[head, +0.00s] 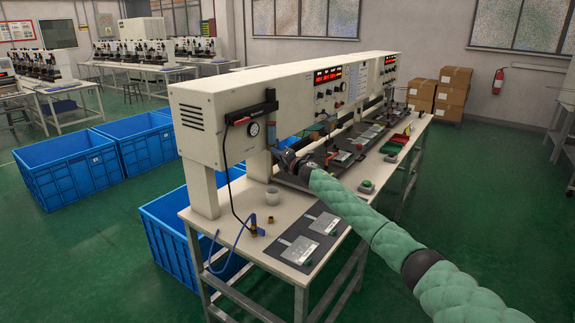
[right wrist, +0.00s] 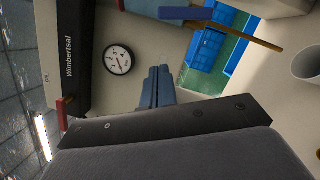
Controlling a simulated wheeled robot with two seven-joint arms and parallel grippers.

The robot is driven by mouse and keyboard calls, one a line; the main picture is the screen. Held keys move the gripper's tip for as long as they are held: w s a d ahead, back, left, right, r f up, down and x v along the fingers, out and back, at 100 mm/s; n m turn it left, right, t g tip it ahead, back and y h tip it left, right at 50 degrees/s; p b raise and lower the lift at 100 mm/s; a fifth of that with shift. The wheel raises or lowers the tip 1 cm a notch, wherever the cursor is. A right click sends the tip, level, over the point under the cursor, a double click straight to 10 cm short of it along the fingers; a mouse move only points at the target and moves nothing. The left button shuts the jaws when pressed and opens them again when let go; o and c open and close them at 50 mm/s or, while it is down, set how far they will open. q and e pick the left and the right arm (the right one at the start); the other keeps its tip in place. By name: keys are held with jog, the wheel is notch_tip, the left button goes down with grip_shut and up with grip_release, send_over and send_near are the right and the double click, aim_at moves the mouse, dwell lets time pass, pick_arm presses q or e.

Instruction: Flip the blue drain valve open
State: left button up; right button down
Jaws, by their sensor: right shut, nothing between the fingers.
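What looks like the blue drain valve's lever (right wrist: 185,13) is a short flat blue bar at the top of the right wrist view, beside a thin brown-gold rod (right wrist: 250,38). My right gripper (head: 277,150) is just below and right of the round gauge (head: 254,129) on the machine's end. Its blue-grey fingers (right wrist: 158,80) are together and empty, with a visible gap to the blue bar. The gauge (right wrist: 118,60) and a black labelled unit (right wrist: 68,55) show left of the fingers. My left gripper is out of view.
The long beige machine (head: 205,125) stands over a workbench (head: 232,215). Blue crates (head: 70,172) stand on the floor to the left.

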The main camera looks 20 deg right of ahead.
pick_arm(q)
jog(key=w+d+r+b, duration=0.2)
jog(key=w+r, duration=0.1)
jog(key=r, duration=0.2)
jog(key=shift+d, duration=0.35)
pick_arm(e)
jog(key=v, duration=0.8)
jog(key=shift+w+d+f, duration=0.15)
jog(key=shift+f, duration=0.05)
